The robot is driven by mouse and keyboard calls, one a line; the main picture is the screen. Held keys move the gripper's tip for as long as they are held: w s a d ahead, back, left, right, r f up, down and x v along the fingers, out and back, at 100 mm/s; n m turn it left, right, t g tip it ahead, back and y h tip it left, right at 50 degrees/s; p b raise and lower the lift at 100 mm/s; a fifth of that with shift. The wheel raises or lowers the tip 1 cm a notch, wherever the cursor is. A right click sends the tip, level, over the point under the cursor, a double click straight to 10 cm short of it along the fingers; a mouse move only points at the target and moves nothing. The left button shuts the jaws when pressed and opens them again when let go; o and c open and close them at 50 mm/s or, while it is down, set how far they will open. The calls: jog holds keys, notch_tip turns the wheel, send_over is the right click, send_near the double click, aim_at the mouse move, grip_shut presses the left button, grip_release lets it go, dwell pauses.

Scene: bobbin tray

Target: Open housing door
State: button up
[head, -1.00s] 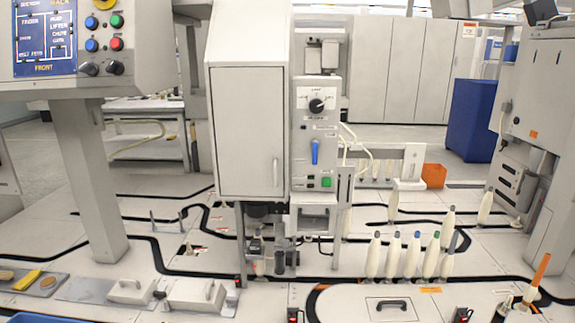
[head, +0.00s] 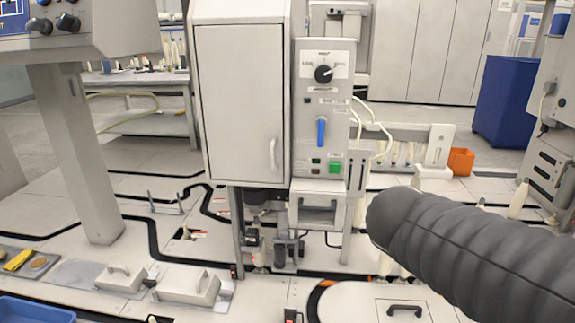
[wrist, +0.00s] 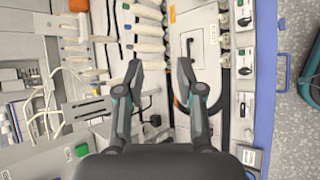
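The housing door (head: 238,108) is a tall light-grey panel on the front of the housing in the head view. It appears closed, flush with its frame. Its vertical handle (head: 272,155) is at the lower right of the door. My gripper (wrist: 160,68) shows in the wrist view, with its two fingers apart and nothing between them. It is above bobbins and floor plates, away from the door handle. In the head view only my dark ribbed arm shows at the lower right; the gripper is not visible there.
A control panel (head: 321,110) with a knob, blue lever and green button adjoins the door on the right. A grey pillar (head: 82,150) stands to the left. White bobbins (wrist: 148,30) show in the wrist view. An orange bin (head: 460,161) stands farther right.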

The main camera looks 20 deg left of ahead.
jog(key=w+a+r+n+t+b, duration=0.1)
jog(key=w+a+n+t, duration=0.15)
jog(key=a, duration=0.25)
jog(key=w+a+n+t, duration=0.1)
jog(key=a+n, duration=0.3)
jog(key=a, duration=0.2)
jog(key=n+t+y+b, duration=0.2)
jog(key=n+t+y, duration=0.45)
jog(key=n, duration=0.65)
send_near(271, 159)
jog(key=shift+m+g, duration=0.3)
jog(key=shift+m, duration=0.05)
jog(key=w, duration=1)
jog(key=shift+w+a+r, duration=0.25)
jog(key=shift+a+r, duration=0.05)
jog(key=shift+a, duration=0.1)
grip_shut()
